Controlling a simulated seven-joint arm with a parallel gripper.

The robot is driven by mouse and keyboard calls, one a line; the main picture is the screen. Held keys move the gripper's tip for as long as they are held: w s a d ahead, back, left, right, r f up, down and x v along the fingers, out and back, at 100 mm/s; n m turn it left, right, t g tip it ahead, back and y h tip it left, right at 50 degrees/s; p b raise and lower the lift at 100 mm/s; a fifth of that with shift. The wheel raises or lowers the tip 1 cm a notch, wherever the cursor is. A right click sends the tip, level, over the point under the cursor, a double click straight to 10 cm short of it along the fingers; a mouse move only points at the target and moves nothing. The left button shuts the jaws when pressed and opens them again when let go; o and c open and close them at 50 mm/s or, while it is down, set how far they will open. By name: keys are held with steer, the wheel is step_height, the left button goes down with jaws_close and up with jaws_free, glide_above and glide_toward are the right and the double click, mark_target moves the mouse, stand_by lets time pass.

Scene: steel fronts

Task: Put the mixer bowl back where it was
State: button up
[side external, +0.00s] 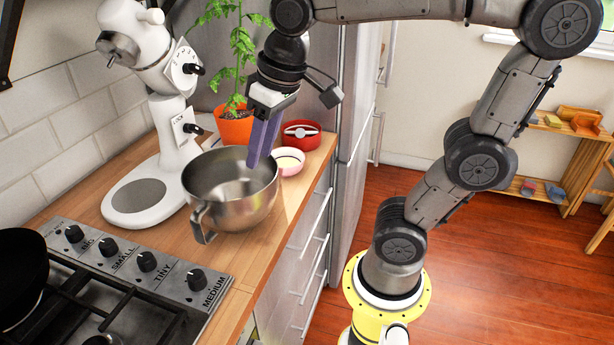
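The steel mixer bowl (230,205) is in the middle of the side external view, empty inside, with its handle toward the camera. It is at the counter's front part, right of the mixer's base; I cannot tell whether its bottom touches the counter. The white stand mixer (172,120) has its head tilted up. Its base has a round grey plate (139,196) with nothing on it. My gripper (259,162) points down at the bowl's far right rim. Its purple fingers are close together and appear shut on the rim; the fingertips are partly hidden.
A red container (301,134), a small white-pink bowl (289,161) and an orange plant pot (235,128) stand behind the bowl. The stove (115,270) with a black pan (18,270) is at front left. Wooden counter (262,235) is bare beside the bowl.

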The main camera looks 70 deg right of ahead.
steer(key=s+d+f+n+t, duration=0.1)
steer(key=s+f+t, duration=0.1)
steer(key=s+f, duration=0.3)
steer(key=s, duration=0.2)
steer(key=shift+s+f+n, duration=0.15)
steer(key=shift+s+n, duration=0.15)
steer(key=shift+s, duration=0.1)
stand_by(0.7)
